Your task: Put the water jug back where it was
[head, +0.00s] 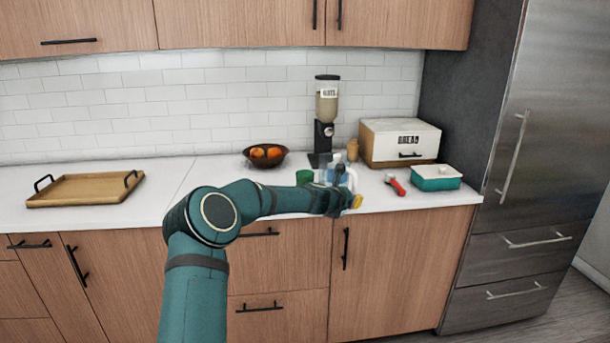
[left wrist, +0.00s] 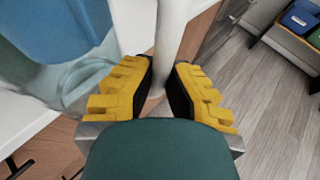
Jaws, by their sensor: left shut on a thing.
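The water jug (head: 325,174) is pale and clear with a blue tint, near the front of the counter below the dispenser. My left gripper (head: 350,200) is at its front side and hides much of it. In the left wrist view, the yellow-padded fingers (left wrist: 160,92) of this gripper are shut on the jug's whitish upright handle (left wrist: 172,35). The jug's blue body (left wrist: 60,25) fills the upper left there. I cannot tell whether its base touches the counter. My right gripper is not in view.
A green cup (head: 304,177) stands just left of the jug. A red-handled item (head: 396,184), a teal dish (head: 436,180) and a bread box (head: 388,150) are to the right. A dispenser (head: 322,140) and fruit bowl (head: 265,162) stand behind. Counter near the wooden tray (head: 85,192) is clear.

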